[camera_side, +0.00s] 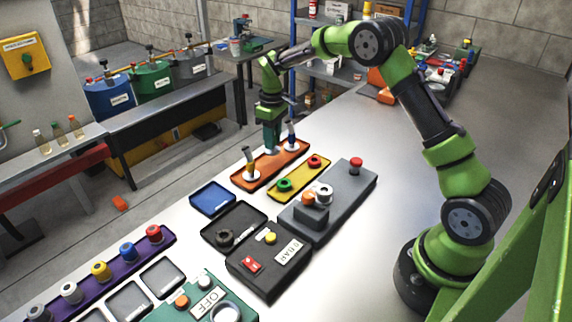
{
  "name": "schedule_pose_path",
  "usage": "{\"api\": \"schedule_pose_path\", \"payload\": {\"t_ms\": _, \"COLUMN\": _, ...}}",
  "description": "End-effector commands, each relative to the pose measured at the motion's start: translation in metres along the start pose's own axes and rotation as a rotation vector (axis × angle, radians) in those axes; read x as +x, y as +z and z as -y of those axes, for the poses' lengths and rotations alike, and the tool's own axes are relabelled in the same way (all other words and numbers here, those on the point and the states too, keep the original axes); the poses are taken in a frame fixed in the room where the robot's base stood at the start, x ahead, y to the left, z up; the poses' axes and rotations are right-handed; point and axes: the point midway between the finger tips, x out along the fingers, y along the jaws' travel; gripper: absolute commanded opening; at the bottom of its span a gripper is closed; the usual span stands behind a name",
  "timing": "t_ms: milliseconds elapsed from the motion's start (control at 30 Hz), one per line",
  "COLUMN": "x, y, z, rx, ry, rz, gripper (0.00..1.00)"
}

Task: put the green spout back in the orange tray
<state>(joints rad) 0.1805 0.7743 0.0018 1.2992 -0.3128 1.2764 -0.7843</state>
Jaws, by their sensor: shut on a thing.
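The orange tray (243,183) lies on the light table. A spout with a yellow-brown neck and white base (250,168) stands at its near left end. A spout with a dark blue neck and white base (291,138) stands at its far right end. My gripper (272,142) points down over the middle of the tray, between these two spouts. It is shut on the green spout (272,147), which is small in the picture and hard to tell from the fingers. I cannot tell whether its base touches the tray.
A yellow tray (299,181) with green and red rings lies right of the orange tray. Blue (212,199) and black trays lie nearer.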

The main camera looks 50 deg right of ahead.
Motion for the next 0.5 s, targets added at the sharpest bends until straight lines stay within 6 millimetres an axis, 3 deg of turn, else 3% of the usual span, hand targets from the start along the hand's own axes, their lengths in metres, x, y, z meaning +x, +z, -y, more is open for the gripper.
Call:
{"api": "schedule_pose_path", "payload": {"t_ms": 233, "x": 0.032, "y": -0.003, "z": -0.003, "rx": -0.001, "ry": -0.001, "rz": 0.002, "gripper": 0.00}}
{"api": "schedule_pose_path", "payload": {"t_ms": 500, "x": 0.035, "y": -0.003, "z": -0.003, "rx": 0.000, "ry": 0.001, "rz": -0.002, "gripper": 0.00}}
